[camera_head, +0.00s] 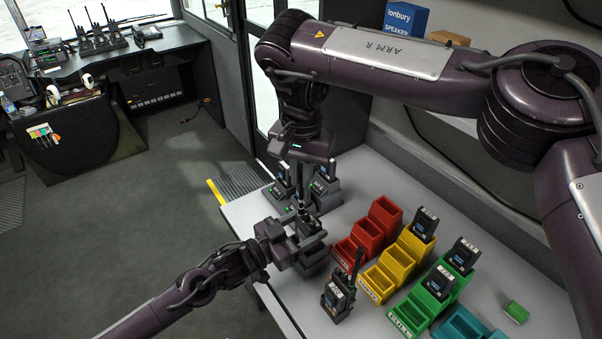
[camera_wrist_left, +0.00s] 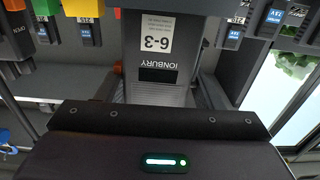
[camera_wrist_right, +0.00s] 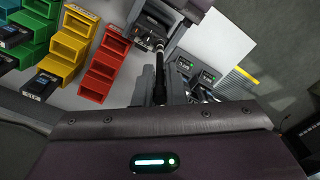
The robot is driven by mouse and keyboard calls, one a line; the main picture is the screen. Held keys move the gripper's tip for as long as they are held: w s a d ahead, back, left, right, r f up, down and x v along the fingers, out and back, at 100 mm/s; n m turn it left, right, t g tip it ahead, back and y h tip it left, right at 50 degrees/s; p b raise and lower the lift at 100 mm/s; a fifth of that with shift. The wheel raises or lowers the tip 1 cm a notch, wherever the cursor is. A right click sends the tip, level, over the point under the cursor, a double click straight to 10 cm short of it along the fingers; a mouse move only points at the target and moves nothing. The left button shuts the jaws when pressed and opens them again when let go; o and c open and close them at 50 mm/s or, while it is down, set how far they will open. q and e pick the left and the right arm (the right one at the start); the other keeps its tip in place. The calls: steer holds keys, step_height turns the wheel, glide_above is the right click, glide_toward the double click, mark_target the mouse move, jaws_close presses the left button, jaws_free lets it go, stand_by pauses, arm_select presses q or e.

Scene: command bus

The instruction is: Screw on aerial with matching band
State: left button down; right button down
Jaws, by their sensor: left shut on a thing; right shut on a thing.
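My left gripper (camera_head: 296,246) is shut on a dark handheld radio (camera_head: 309,238) at the table's left edge. In the left wrist view a grey body labelled "IONBURY 6-3" (camera_wrist_left: 168,50) fills the space ahead of the jaws. My right gripper (camera_head: 303,186) is above, shut on a thin black aerial (camera_wrist_right: 159,78) that points down at the radio. In the right wrist view the aerial's far end meets or nearly meets the radio (camera_wrist_right: 150,28); I cannot tell whether it touches. Any coloured band on either is not readable.
A radio with an aerial (camera_head: 340,295) stands in front. A small green box (camera_head: 516,312) lies right.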

mark_target(301, 165)
steer(key=c, duration=1.5)
jaws_free()
steer(key=shift+a, duration=0.1)
steer(key=shift+r, duration=2.25)
steer(key=shift+o, duration=0.6)
